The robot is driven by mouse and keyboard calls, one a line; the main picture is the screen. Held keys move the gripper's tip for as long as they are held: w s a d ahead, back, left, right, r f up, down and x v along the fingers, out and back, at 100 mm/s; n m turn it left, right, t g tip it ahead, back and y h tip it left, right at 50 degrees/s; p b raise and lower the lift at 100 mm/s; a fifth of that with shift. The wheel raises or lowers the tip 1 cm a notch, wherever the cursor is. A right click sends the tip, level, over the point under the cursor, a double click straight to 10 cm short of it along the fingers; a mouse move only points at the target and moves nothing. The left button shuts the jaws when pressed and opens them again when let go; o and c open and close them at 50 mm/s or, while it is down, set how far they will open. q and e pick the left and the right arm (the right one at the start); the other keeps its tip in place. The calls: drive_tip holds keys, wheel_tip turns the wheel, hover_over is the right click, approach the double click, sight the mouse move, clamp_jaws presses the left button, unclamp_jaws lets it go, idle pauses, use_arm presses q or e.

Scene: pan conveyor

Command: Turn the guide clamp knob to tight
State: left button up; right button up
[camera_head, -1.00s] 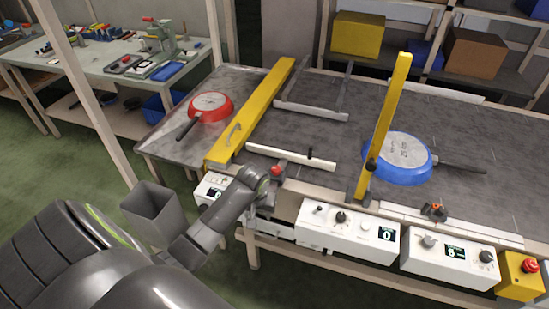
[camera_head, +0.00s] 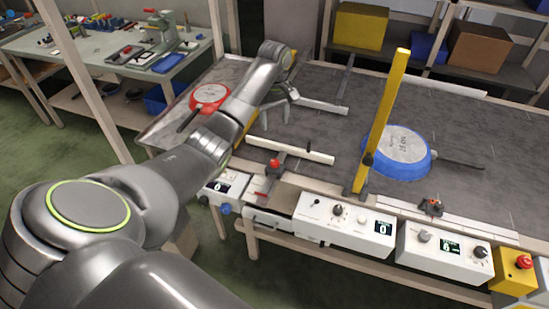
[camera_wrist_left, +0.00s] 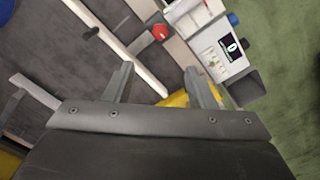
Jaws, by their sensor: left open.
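The guide clamp knob is most likely the red knob (camera_head: 274,164) on a metal bracket at the conveyor's front edge. It also shows in the left wrist view (camera_wrist_left: 160,32), beyond the fingertips. A white guide rail (camera_head: 291,150) lies just behind it on the grey conveyor. Which way the knob is turned, I cannot tell. My left gripper (camera_head: 275,120) is above the conveyor, behind the rail and apart from the knob. In the left wrist view its two fingers (camera_wrist_left: 158,68) are spread with nothing between them. My right gripper is not in view.
A red pan (camera_head: 207,96) sits left, partly behind my left arm. A blue pan (camera_head: 397,150) sits right of an upright yellow bar (camera_head: 384,115). White control boxes (camera_head: 343,218) and a red emergency button (camera_head: 524,262) line the front. The conveyor between the rail and yellow bar is clear.

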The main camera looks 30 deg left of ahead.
sight(275, 161)
use_arm(q)
wheel_tip(275, 161, down, 16)
drive_tip(key=shift+r+p, duration=0.25)
drive_tip(key=shift+p, duration=0.25)
drive_tip(key=shift+f, duration=0.7)
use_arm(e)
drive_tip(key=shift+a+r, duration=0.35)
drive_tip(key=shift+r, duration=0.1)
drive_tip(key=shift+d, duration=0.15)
use_arm(q)
drive_tip(key=shift+c, duration=0.7)
drive_tip(key=c, duration=0.8)
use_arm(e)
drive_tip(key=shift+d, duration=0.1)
